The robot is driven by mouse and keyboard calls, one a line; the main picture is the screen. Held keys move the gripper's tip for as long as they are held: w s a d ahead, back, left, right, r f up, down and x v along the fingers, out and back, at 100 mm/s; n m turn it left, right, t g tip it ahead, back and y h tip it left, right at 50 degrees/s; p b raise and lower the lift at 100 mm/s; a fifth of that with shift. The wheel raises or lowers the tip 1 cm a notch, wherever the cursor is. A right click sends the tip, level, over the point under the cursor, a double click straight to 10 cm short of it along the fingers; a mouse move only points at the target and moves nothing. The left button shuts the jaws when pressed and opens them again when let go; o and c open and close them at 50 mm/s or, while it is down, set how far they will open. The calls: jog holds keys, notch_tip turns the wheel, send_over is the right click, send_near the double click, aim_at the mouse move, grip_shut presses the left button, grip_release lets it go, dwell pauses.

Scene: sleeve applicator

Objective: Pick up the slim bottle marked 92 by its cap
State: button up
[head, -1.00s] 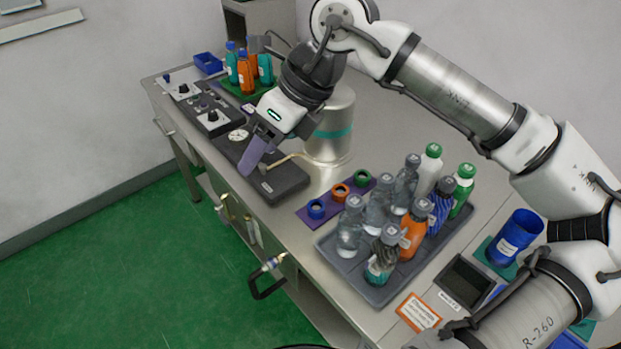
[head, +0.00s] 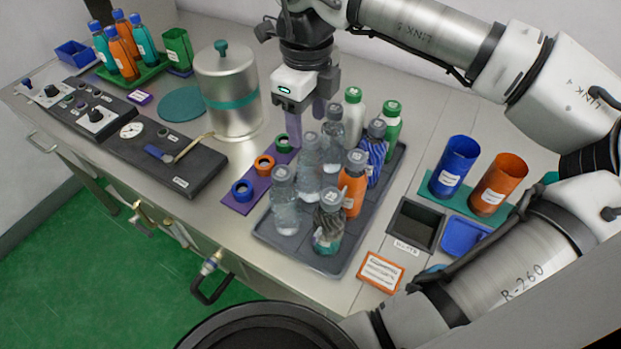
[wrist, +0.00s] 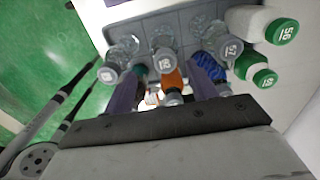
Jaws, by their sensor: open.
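Several slim bottles with grey caps stand upright in a grey tray (head: 345,262). Three are clear: a front one (head: 285,208), a middle one (head: 307,172) and a rear one (head: 332,135). A grey cap (wrist: 163,62) near the middle of the wrist view has a number that may be 92, but I cannot read it surely. My gripper (head: 306,122) is open and empty, pointing down over the back left of the bottles. In the wrist view its purple fingers (wrist: 165,92) straddle the area of the orange bottle's cap (wrist: 172,97), with no clear contact.
Crowded beside the clear bottles are an orange bottle (head: 351,190), a blue-striped one (head: 375,160), a teal one with a dark crumpled sleeve (head: 328,232), and green-capped white (head: 353,112) and green (head: 391,125) ones. A metal canister (head: 228,95) stands left; cups (head: 454,165) stand right.

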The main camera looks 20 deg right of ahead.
aim_at(310, 137)
jog(key=f+b, duration=0.1)
jog(key=f, duration=0.2)
jog(key=f+b, duration=0.1)
jog(key=f, duration=0.1)
jog(key=shift+w+d+f+b, duration=0.2)
jog(key=shift+d+f+b, duration=0.1)
jog(key=shift+d+f, duration=0.05)
jog(key=shift+r, duration=0.15)
grip_shut()
